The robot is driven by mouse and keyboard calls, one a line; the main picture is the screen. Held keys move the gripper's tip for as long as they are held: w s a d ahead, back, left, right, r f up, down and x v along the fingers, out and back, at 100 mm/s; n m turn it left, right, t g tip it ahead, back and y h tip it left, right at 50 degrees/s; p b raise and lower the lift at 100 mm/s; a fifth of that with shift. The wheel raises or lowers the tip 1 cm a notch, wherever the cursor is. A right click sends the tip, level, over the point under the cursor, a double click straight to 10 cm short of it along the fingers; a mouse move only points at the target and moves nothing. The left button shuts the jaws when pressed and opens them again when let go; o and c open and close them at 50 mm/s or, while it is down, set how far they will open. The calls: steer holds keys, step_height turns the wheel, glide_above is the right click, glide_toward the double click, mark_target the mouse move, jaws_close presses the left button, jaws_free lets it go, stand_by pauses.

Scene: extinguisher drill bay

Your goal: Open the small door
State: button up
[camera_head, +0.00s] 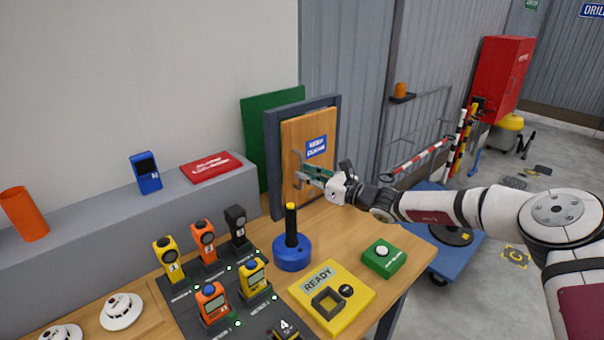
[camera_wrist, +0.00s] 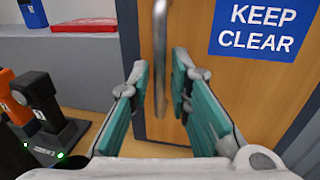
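The small door (camera_head: 317,170) is a wooden panel in a dark grey frame (camera_head: 272,165), standing on the wooden table. It carries a blue "KEEP CLEAR" sign (camera_head: 316,147) and looks shut in its frame. A metal bar handle (camera_head: 299,156) is on the door's left side; it also shows in the wrist view (camera_wrist: 160,55). My gripper (camera_head: 312,176) is in front of the door at the handle. In the wrist view its teal-padded fingers (camera_wrist: 160,85) are apart, with the handle's lower part between them. I cannot tell whether either finger touches the handle.
A blue base with a black, yellow-tipped stick (camera_head: 292,250) stands on the table before the door. Nearby are a yellow READY panel (camera_head: 352,302), a green button box (camera_head: 383,258) and several handheld meters (camera_head: 253,277). A grey ledge (camera_head: 100,240) runs along the left.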

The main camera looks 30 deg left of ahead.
steer(key=shift+w+a, duration=0.2)
steer(key=shift+a, duration=0.8)
jaws_close()
steer(key=shift+d, duration=0.1)
